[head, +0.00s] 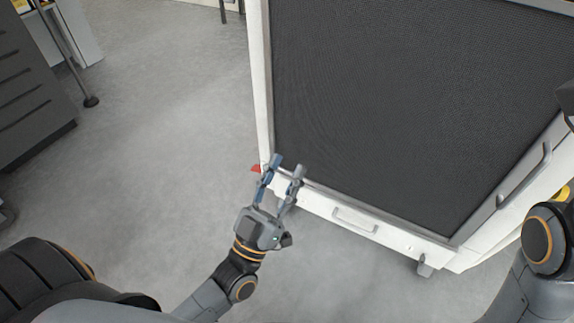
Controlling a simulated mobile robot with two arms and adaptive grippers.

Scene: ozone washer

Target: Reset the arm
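My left gripper (287,167) is in the middle of the head view, pointing away from me. Its two fingers are apart, with nothing visible between them. In the picture it overlaps the lower left corner of a large white machine (262,80) with a dark mesh front (400,100). I cannot tell whether it touches the machine. My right arm (545,245) comes in at the right edge. A dark part shows at the far right edge, but the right gripper's fingers cannot be made out.
The machine has a drawer handle (355,220) low on its front, a side handle (525,180) and a caster (425,267). A small red thing (256,169) is at its lower left. A dark grey cabinet (30,90) stands at the left. The grey floor (160,140) between them is clear.

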